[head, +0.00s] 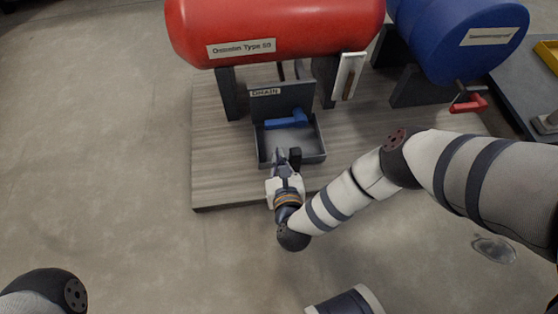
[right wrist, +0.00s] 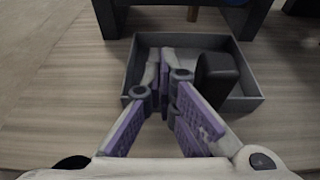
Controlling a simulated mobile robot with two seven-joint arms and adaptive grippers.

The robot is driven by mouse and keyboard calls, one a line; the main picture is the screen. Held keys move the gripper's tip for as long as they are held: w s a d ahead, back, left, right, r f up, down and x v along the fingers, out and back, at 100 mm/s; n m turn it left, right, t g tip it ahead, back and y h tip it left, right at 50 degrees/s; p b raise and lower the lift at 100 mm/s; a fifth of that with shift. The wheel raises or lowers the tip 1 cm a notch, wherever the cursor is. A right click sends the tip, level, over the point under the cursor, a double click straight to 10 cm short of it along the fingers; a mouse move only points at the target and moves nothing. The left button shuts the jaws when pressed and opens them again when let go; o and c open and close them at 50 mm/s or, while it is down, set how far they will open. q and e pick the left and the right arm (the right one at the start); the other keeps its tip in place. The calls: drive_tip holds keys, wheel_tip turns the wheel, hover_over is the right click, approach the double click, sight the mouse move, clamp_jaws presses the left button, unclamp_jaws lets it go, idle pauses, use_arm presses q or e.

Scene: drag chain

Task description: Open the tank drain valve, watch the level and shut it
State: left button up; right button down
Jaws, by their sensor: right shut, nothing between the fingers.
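The red tank (head: 275,30) lies across the top of the head view. Below it, a plate marked DRAIN (head: 265,92) stands behind a blue valve lever (head: 288,121), which points sideways to the right. A grey tray (head: 318,153) sits under the lever. A white-framed level gauge (head: 348,76) stands at the tank's right end; its level is too small to read. My right gripper (head: 287,154) is shut and empty at the tray's front edge, apart from the lever. In the right wrist view its purple-padded fingers (right wrist: 168,85) meet over the tray (right wrist: 245,101). My left gripper is out of view.
A blue tank (head: 462,38) with a red handle (head: 468,104) stands at the right. A wooden platform (head: 222,160) carries the equipment. A dark bench (head: 522,85) stands at the far right. The floor at left is clear.

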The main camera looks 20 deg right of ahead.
sight(285, 119)
drive_tip(key=b+x, duration=0.1)
drive_tip(key=x, duration=0.3)
drive_tip(key=shift+b, duration=0.35)
drive_tip(key=shift+r+p, duration=0.5)
drive_tip(key=shift+r, duration=1.55)
